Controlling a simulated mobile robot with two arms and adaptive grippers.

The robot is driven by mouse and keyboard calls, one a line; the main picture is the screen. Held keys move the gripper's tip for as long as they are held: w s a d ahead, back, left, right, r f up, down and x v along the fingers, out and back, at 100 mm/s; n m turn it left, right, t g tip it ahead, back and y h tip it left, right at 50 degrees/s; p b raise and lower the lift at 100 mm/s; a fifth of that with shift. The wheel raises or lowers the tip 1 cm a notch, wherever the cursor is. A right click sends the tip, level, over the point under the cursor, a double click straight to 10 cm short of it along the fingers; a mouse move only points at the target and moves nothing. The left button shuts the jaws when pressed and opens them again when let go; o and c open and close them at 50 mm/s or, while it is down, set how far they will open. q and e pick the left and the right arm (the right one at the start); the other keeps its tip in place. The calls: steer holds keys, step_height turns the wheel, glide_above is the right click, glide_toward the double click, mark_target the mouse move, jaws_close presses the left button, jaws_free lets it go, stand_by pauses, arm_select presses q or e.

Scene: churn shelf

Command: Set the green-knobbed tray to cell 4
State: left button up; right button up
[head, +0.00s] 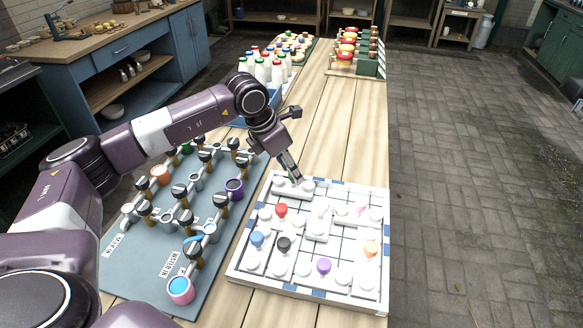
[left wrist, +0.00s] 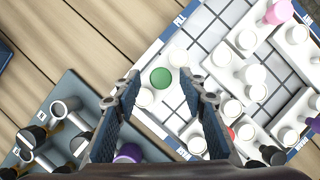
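The green knob (left wrist: 161,78) shows in the left wrist view on a white tray, with white round knobs beside it. In the head view its tray (head: 285,188) lies at the far left corner of the white gridded board (head: 233,277), and the green knob is hidden there by my gripper. My left gripper (head: 297,178) points down over that tray. In the left wrist view its fingers (left wrist: 160,88) are apart, one on each side of the green knob. I cannot tell whether they touch it. No cell number is legible. My right gripper is not in view.
Other trays carry red (head: 281,210), blue (head: 257,239), black (head: 283,243), purple (head: 324,265) and orange (head: 370,249) knobs. A grey valve panel (head: 135,262) lies left of the board. Bottles (head: 261,70) stand behind. The wooden bench (head: 345,125) is clear beyond the board.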

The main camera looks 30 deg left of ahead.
arm_select(q)
steer(key=shift+d+f, duration=0.1)
steer(key=shift+f, duration=0.1)
steer(key=shift+w, duration=0.1)
jaws_close()
steer(key=shift+d, duration=0.1)
steer(key=shift+d, duration=0.2)
steer(key=w+d+b, duration=0.1)
steer(key=d, duration=0.4)
steer(key=w+d+b, duration=0.1)
steer(key=w+d, duration=0.1)
steer(key=d, duration=0.4)
steer(key=w+d+b, duration=0.1)
steer(key=d, duration=0.4)
steer(key=shift+w+d+b, duration=0.2)
steer(key=shift+d+b, duration=0.05)
steer(key=shift+b, duration=0.1)
steer(key=shift+d, duration=0.35)
